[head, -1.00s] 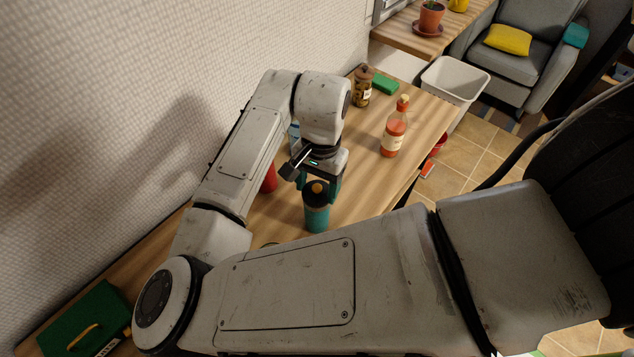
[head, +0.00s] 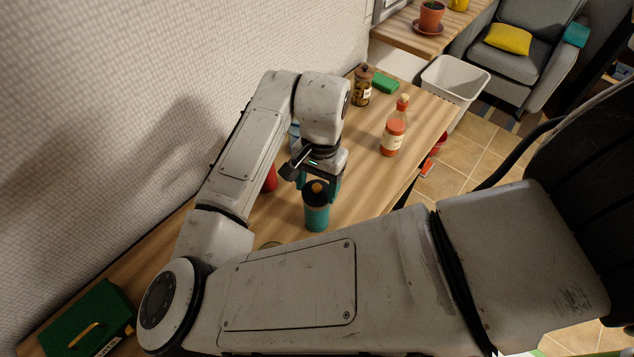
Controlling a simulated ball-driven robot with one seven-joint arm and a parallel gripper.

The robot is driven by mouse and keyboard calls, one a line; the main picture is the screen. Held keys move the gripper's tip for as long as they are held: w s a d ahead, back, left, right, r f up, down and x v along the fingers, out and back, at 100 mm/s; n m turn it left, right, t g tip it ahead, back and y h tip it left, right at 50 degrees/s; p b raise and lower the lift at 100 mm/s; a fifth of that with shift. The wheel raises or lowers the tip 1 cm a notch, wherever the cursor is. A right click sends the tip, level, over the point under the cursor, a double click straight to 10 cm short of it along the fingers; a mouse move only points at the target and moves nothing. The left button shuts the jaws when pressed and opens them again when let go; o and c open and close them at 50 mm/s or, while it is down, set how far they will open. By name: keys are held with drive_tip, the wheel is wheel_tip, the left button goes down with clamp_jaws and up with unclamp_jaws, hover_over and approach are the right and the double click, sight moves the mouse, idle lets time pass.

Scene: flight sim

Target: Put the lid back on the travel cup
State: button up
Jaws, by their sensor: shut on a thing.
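The travel cup (head: 317,218) is teal and stands upright on the wooden table. Its dark lid (head: 316,196), with an orange-yellow spot on top, sits at the cup's mouth. My gripper (head: 318,188) points down over the cup with its teal fingers around the lid, shut on it. From this angle I cannot tell whether the lid is fully seated or just touching the rim.
A sauce bottle (head: 393,134) stands right of the gripper. A brown jar (head: 362,88) and a green block (head: 385,83) are at the far end. A red object (head: 270,178) is partly hidden behind my arm. A green box (head: 88,318) sits at lower left. The table (head: 365,185) is clear right of the cup.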

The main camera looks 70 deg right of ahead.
drive_tip(key=o, duration=1.1)
drive_tip(key=shift+o, duration=0.3)
drive_tip(key=shift+r, duration=0.15)
drive_tip(key=shift+r+p, duration=3.15)
drive_tip(key=shift+r, duration=0.25)
drive_tip(key=shift+c, duration=0.4)
clamp_jaws()
drive_tip(key=shift+f, duration=0.35)
